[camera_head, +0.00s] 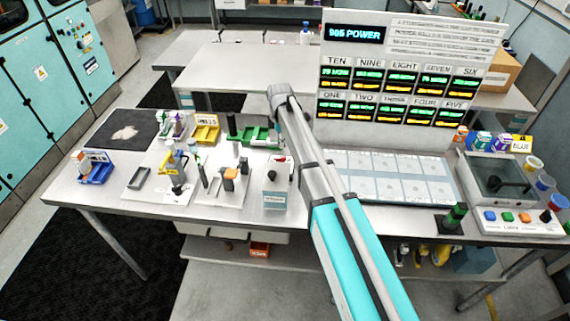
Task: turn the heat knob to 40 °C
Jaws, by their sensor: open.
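A small white box (275,192) stands at the front of the bench, just left of my arm. A dark round knob (271,175) shows on it, and a small blue-green label is on its lower part. I cannot read any temperature marks, so I cannot tell where the knob points or confirm that it is the heat knob. My grey and teal arm rises from the bottom of the picture, right of the box, to a dark joint above the bench. I cannot make out my gripper or its fingertips.
Left of the box are a white board (222,186) with upright parts, a blue bin (96,172) and yellow trays (206,130). A numbered display panel (400,85) stands behind my arm. A clear-lidded device (500,180) with coloured buttons is at right.

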